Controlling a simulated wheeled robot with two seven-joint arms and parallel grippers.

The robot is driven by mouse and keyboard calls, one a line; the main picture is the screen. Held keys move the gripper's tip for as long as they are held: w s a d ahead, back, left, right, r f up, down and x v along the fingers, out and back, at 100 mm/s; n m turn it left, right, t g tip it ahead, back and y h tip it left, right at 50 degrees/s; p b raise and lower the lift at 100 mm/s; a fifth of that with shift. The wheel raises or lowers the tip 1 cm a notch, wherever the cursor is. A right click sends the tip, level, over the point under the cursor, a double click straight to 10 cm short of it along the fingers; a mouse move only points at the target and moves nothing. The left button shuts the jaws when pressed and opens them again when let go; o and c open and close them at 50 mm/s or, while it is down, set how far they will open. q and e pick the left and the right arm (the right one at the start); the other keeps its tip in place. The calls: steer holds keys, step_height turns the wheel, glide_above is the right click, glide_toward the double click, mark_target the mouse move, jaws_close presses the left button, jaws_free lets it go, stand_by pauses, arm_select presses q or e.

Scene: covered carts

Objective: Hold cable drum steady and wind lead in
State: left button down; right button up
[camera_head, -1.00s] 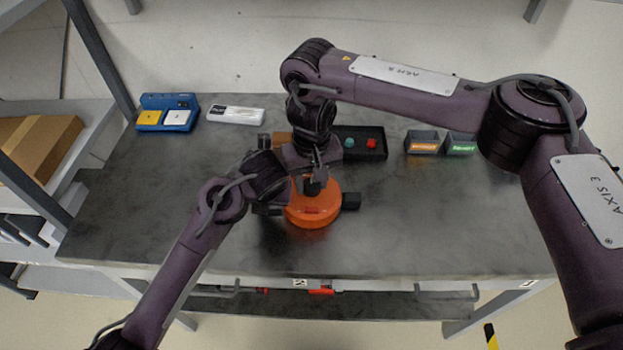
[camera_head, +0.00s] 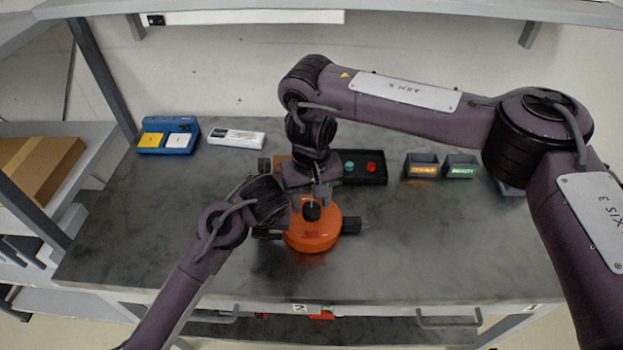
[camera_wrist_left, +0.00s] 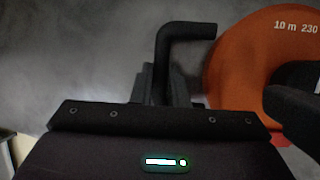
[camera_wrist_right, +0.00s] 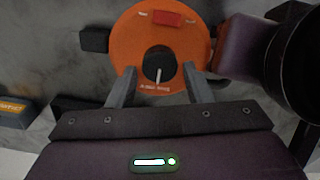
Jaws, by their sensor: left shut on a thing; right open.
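The orange cable drum (camera_head: 325,236) sits on the grey bench, with a dark knob (camera_head: 312,211) on its top. It also shows in the right wrist view (camera_wrist_right: 126,45), with a red patch near its rim. My left gripper (camera_head: 268,234) is low at the drum's left side. In the left wrist view it is shut on a black bent handle (camera_wrist_left: 182,32) beside the drum. My right gripper (camera_wrist_right: 158,72) is open over the drum, its fingers apart on either side of the knob. I cannot tell whether they touch it. The lead is not clearly visible.
A black tray (camera_head: 362,180) with a green and a red piece stands behind the drum. Two labelled bins (camera_head: 423,171) are right of it. A blue box (camera_head: 168,145) and a white device (camera_head: 236,139) are at the back left. The bench's right front is clear.

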mark_target(312, 208)
step_height(312, 208, up, 10)
steer(key=shift+r, duration=0.15)
stand_by(0.3)
arm_select(q)
steer(key=c, duration=1.3)
jaws_free()
steer(key=shift+c, duration=0.2)
